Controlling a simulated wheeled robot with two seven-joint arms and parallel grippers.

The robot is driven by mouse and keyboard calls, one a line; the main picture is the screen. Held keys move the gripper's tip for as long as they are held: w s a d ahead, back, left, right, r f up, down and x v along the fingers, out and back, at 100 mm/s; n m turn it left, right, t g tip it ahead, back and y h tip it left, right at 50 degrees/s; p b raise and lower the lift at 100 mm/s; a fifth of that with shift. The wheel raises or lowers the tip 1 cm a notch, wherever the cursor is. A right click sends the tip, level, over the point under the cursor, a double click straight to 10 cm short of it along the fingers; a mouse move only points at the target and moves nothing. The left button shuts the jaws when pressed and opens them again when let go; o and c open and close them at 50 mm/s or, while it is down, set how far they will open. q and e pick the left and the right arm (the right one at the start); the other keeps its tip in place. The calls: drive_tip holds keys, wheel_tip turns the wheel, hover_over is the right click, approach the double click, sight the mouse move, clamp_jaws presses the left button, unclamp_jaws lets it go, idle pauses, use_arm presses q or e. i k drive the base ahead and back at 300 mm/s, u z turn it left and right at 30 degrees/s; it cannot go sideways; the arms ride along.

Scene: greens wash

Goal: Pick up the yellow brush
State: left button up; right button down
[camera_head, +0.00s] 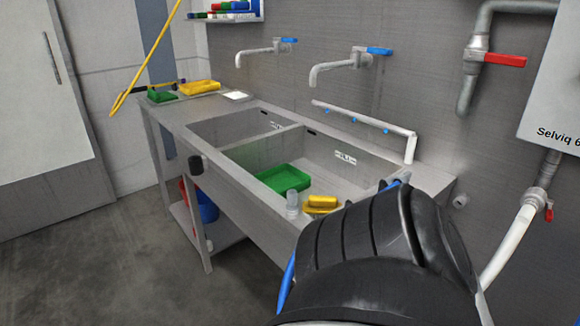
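A yellow block-shaped thing (321,203), which looks like the yellow brush, lies on the front rim of the sink at its right end. It is beside a small clear bottle (292,205). Its bristles cannot be made out. A large black ribbed part of my own arm fills the lower right and covers the rim to the right of the brush. Neither of my grippers shows, so I cannot see what they hold.
A steel sink unit (233,179) has two basins; a green tray (284,178) sits in the right one. Two taps with blue levers (379,51) stick out from the wall. A yellow tray (200,87) and a green tray (161,97) stand on the left counter. Floor at left is clear.

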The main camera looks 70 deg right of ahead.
sight(317, 207)
drive_tip(key=i, duration=1.5)
drive_tip(key=z, duration=2.6)
